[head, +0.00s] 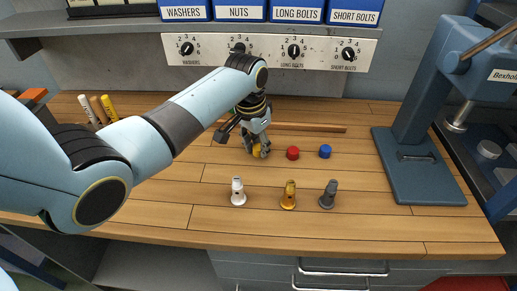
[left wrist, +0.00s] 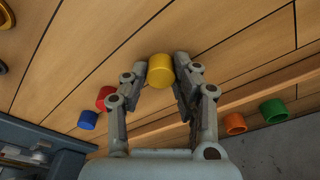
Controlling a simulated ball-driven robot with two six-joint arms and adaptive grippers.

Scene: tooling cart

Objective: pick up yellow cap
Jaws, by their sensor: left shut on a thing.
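The yellow cap (head: 257,150) is at the fingertips of my left gripper (head: 256,147), low over the wooden worktop. In the left wrist view the yellow cap (left wrist: 160,71) sits between the two fingers of the left gripper (left wrist: 163,82), which is shut on it. In the head view the fingers partly hide the cap, and I cannot tell whether it touches the wood. My right gripper is not in view.
A red cap (head: 292,153) and a blue cap (head: 325,151) stand just right of the gripper. White (head: 238,192), gold (head: 289,195) and grey (head: 328,195) bolt-like pieces stand in front. A wooden strip (head: 300,127) lies behind. A blue press (head: 418,165) stands at right.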

